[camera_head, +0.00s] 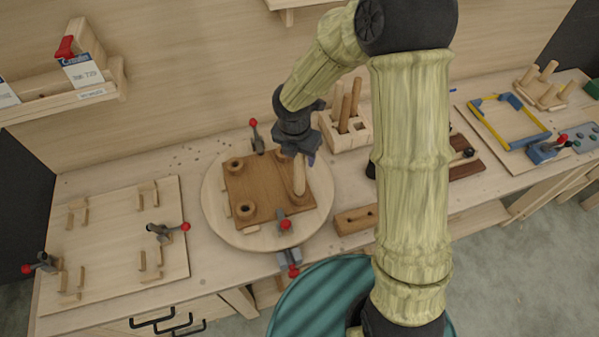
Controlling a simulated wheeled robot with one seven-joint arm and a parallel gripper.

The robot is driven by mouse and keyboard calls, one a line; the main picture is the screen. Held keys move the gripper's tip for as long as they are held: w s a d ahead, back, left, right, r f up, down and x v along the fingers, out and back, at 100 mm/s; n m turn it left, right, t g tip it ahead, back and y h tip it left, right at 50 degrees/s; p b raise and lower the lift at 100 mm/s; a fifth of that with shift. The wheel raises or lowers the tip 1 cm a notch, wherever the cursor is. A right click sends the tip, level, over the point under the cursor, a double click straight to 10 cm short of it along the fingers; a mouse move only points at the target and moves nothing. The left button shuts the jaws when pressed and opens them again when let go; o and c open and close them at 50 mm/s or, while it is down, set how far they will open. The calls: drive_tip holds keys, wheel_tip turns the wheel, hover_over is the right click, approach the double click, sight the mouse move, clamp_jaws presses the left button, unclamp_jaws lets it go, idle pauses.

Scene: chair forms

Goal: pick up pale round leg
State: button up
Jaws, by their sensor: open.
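A pale round leg (299,176) stands upright at the right corner of a brown square board (262,190). My gripper (299,154) is dark, points down and sits right over the leg's top end. Its jaws are open; the picture does not show clearly whether the fingers are around the leg or just above it. The leg's top is hidden by the gripper. More round legs (345,113) stand in a pale holder block (347,132) behind and to the right.
The board lies on a round turntable (219,226) with red-tipped clamps (284,225) around it. A pale panel with clamps (112,235) lies at left. A wooden block (355,219) lies right of the turntable. A yellow-blue frame (510,120) is far right.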

sight(299, 175)
drive_tip(key=shift+w+d+f, duration=0.1)
drive_tip(key=shift+w+f, duration=0.05)
drive_tip(key=shift+f, duration=0.6)
drive_tip(key=shift+w+f, duration=0.1)
drive_tip(key=shift+f, duration=0.65)
clamp_jaws()
